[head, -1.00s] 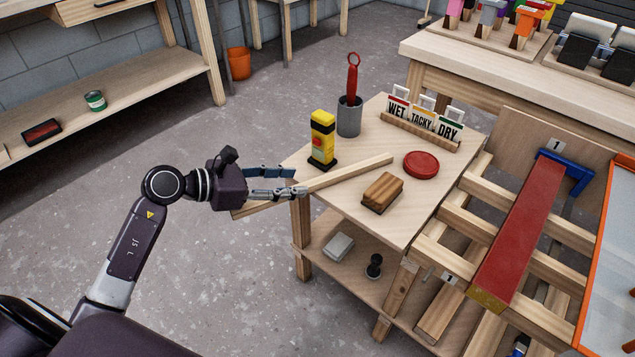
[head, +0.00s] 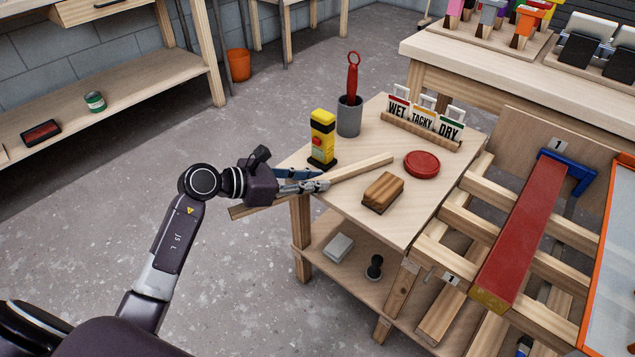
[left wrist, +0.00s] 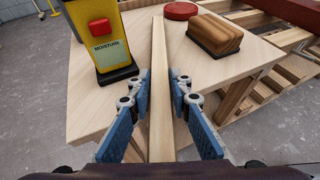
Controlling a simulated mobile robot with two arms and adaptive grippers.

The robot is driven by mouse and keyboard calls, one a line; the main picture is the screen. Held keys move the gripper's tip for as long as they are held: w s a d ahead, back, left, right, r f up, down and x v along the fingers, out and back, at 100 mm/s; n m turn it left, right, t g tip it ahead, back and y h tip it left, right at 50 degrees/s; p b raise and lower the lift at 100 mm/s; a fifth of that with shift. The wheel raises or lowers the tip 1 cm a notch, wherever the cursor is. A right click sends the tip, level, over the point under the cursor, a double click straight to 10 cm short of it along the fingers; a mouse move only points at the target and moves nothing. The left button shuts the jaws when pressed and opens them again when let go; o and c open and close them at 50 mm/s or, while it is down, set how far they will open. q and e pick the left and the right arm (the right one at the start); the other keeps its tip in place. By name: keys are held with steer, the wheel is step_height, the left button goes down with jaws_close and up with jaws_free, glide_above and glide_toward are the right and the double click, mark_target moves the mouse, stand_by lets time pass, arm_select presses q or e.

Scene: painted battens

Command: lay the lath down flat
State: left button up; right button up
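The lath (head: 362,168) is a long, thin strip of pale wood. Its far part lies over the small table's top, and its near part sticks out past the table's left edge into the air. My left gripper (head: 302,182) is around the lath near that edge. Whether the lath rests fully level on the top is hard to tell. My right gripper is out of view.
On the small table (head: 408,233) stand a yellow moisture meter (head: 322,137) close to the lath, a grey cup (head: 349,118), a sign rack (head: 420,131), a red disc (head: 421,164) and a wooden block (head: 382,190). A red batten (head: 520,235) lies on a rack at right.

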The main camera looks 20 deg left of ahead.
arm_select(q)
jaws_close()
